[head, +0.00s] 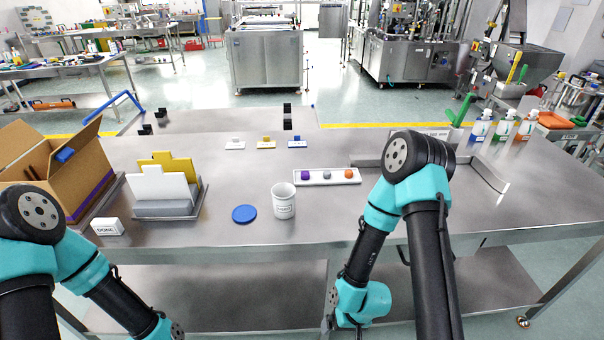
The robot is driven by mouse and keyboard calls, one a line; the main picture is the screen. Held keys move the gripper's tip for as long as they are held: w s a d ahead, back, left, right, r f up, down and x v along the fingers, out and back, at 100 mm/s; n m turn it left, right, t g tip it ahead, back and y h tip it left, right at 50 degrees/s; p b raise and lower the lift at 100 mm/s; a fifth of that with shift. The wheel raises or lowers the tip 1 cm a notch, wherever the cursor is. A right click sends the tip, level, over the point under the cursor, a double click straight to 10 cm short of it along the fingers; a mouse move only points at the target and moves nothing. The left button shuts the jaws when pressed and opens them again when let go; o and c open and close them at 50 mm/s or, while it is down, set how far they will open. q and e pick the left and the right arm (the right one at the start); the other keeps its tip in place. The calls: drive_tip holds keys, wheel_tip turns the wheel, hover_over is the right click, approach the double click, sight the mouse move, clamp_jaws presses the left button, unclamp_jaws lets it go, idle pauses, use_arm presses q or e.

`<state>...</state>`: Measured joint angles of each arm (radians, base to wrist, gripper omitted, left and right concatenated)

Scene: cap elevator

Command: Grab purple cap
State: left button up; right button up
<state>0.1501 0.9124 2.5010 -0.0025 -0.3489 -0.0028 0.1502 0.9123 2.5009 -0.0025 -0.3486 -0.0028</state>
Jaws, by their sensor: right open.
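The purple cap (305,175) sits at the left end of a white strip holder (316,182) on the steel table. A grey-blue cap (327,174) and an orange cap (348,174) sit to its right in the same holder. My right gripper (329,322) is low in front of the table, at the end of the folded right arm. It shows only in small part, is open, and is well apart from the purple cap. My left arm is folded at the lower left; its gripper is out of view.
A white cup (283,202) and a blue disc (244,214) stand in front of the holder. A cardboard box (90,185), a rack with white and yellow plates (160,188) and a DONE block (106,227) are left. Bottles (503,128) stand back right.

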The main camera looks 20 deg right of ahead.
idle(0.4)
use_arm(q)
drive_tip(key=c, duration=1)
drive_tip(key=shift+o, duration=0.2)
drive_tip(key=shift+w+d, duration=0.1)
